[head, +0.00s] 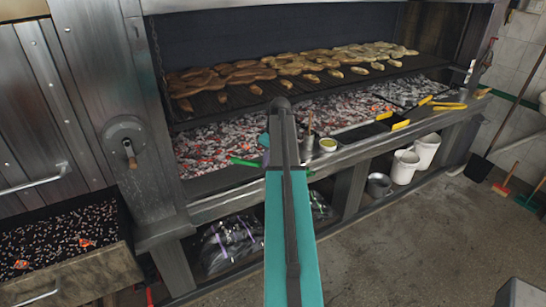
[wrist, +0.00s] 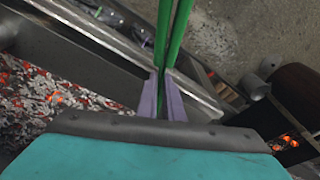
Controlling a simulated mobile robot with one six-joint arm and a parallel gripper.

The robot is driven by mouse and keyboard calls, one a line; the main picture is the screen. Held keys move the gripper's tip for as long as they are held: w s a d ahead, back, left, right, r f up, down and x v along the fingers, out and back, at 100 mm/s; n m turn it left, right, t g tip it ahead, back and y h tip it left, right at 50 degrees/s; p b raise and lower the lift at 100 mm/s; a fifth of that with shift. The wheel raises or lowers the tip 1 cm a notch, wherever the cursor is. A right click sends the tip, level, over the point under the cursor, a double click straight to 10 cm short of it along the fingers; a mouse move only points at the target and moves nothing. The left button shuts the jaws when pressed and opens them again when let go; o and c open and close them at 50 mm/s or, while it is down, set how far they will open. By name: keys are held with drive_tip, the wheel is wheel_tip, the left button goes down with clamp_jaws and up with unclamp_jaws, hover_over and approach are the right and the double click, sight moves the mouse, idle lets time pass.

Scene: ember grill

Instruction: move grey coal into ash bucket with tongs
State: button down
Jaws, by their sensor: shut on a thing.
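My gripper (wrist: 162,104) has purple fingers shut on the green tongs (wrist: 176,38), whose two arms run up and out of the wrist view. In the head view, the green tongs (head: 245,162) show at the grill's front edge, partly behind my arm. The coal bed (head: 215,146) holds many grey-white and glowing pieces; I cannot single out one grey coal. A grey metal bucket (head: 379,185) stands on the floor under the grill ledge, likely the ash bucket. The tongs' tips are not clearly visible, so I cannot tell whether they hold anything.
Bread and meat (head: 235,73) lie on the grate above the coals. White buckets (head: 403,168) stand near the metal one. An open ember drawer (head: 70,270) juts out at lower left.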

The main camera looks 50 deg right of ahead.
drive_tip(key=d, duration=0.1)
drive_tip(key=s+d, duration=0.2)
drive_tip(key=shift+d+f, duration=0.15)
drive_tip(key=shift+f, duration=0.15)
drive_tip(key=shift+w, duration=0.2)
drive_tip(key=w+f+b, duration=0.1)
drive_tip(key=w+f, duration=0.2)
drive_tip(key=w, duration=0.2)
drive_tip(key=shift+w+f, duration=0.15)
drive_tip(key=shift+w, duration=0.05)
drive_tip(key=c, duration=2.3)
unclamp_jaws()
drive_tip(key=shift+w, duration=0.15)
drive_tip(key=o, duration=0.7)
